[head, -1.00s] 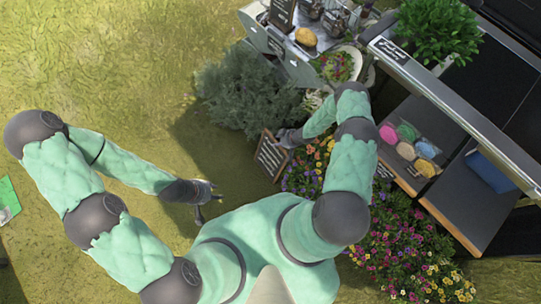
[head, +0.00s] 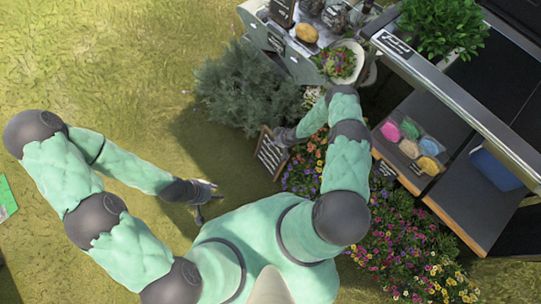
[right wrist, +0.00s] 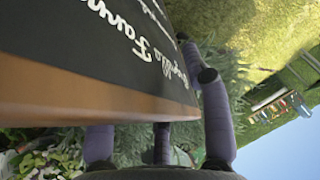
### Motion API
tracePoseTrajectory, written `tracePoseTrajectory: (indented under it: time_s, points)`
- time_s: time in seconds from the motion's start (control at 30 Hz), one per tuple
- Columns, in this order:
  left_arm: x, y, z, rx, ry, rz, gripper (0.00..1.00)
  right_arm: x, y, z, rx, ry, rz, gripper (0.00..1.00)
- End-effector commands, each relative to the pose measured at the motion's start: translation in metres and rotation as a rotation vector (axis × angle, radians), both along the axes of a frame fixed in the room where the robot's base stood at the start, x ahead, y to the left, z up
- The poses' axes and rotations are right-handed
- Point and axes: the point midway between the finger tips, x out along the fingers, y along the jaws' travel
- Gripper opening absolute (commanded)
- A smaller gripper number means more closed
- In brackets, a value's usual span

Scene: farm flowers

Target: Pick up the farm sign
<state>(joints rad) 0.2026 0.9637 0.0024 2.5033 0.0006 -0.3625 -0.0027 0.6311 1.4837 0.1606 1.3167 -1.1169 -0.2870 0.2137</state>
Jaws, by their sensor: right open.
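The farm sign (head: 270,154) is a small dark board with a wooden frame and white lettering. It stands tilted on the grass beside the flowers in the head view. In the right wrist view the sign (right wrist: 90,65) is very close and fills the upper left, its brown frame edge hiding parts of the fingers. My right gripper (head: 283,138) is at the sign's upper right side, open, with dark fingers (right wrist: 165,125) around its edge; contact is unclear. My left gripper (head: 205,197) is open and empty over the grass, left of the sign.
A grey-green bush (head: 245,88) stands behind the sign. Colourful flowers (head: 405,250) grow at its right, below a stall shelf (head: 450,215). A metal counter (head: 290,58) with produce stands at the back. Open grass (head: 110,70) lies to the left.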

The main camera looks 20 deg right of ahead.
Motion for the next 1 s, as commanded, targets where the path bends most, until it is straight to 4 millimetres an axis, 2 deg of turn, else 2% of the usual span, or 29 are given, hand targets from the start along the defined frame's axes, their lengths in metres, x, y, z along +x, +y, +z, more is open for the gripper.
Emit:
tracePoseTrajectory:
  time_s: [0.6, 0.77, 0.8, 1.0]
  points:
    - [0.0, 0.0, -0.0001, 0.0, 0.0, 0.0, 0.4, -0.0003, 0.0, -0.0046, 0.0, 0.0, 0.0, 0.48]
    - [0.0, 0.0, -0.0001, 0.0, 0.0, 0.0, 0.4, -0.0004, 0.0002, -0.0046, 0.0, 0.0, 0.0, 0.03]
    - [0.0, 0.0, -0.0001, 0.0, 0.0, 0.0, 0.4, -0.0004, 0.0002, -0.0046, 0.0, 0.0, 0.0, 0.0]
    - [-0.0001, 0.0, -0.0002, 0.0, 0.0, 0.0, 0.4, 0.0003, -0.0004, -0.0042, 0.0, -0.001, 0.001, 0.0]
